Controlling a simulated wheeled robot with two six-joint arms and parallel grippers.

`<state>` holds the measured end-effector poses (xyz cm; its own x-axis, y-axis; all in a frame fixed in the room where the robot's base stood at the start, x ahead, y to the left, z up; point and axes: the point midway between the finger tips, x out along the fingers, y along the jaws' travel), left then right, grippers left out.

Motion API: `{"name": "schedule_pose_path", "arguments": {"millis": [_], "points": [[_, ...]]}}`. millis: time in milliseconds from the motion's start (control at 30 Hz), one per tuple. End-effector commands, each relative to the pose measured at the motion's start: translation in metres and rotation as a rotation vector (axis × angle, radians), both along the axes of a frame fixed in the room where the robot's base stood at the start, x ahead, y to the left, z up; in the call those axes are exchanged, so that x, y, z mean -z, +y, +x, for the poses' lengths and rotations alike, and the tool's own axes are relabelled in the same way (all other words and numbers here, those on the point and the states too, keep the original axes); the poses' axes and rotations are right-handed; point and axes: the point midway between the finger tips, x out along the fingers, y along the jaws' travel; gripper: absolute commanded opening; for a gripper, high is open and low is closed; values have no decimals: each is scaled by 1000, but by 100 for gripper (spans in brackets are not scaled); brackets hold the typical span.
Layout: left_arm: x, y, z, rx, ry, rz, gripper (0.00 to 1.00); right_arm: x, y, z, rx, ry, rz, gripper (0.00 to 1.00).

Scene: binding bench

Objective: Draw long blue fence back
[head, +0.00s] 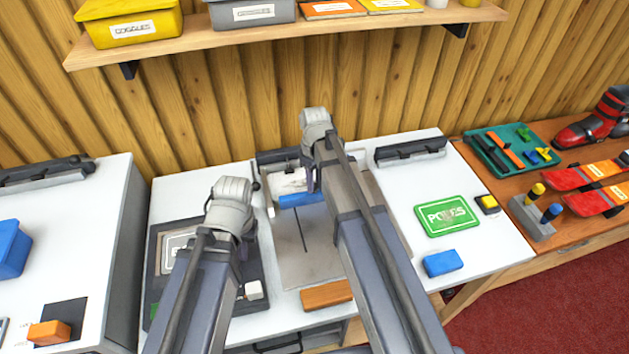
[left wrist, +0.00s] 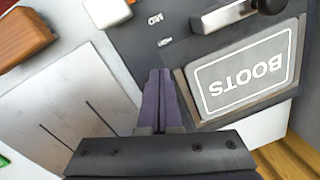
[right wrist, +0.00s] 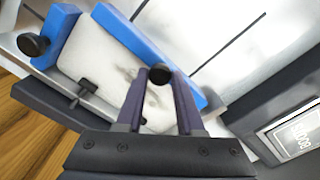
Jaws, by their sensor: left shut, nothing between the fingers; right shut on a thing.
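The long blue fence (head: 300,199) lies along the far end of the grey bed plate, partly hidden by my right arm in the head view. In the right wrist view the long blue fence (right wrist: 140,40) runs slantwise beside a white slab (right wrist: 105,60). My right gripper (right wrist: 160,76) is shut on a black knob (right wrist: 160,73) by this fence. A short blue fence (right wrist: 48,38) with its own black knob stands at the slab's other side. My left gripper (left wrist: 164,74) is shut and empty above the dark panel with the BOOTS plate (left wrist: 245,75).
The grey bed plate (head: 310,265) with dark slots is mostly bare. An orange-brown block (head: 327,294) lies at its near edge. A green card (head: 447,215) and a blue block (head: 442,263) lie to the right. A shelf (head: 290,35) hangs above the bench.

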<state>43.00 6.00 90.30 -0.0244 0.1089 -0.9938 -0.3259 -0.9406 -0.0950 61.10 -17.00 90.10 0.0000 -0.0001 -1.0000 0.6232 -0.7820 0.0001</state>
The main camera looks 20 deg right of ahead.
Motion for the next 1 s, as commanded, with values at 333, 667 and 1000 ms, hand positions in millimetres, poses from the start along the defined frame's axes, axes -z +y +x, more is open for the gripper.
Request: {"name": "schedule_pose_path", "arguments": {"millis": [333,667,1000], "points": [[0,0,0,0,0,0,0,0,0,0,0,0,0,0],[0,0,0,0,0,0,0,0,0,0,0,0,0,0],[0,0,0,0,0,0,0,0,0,0,0,0,0,0]]}}
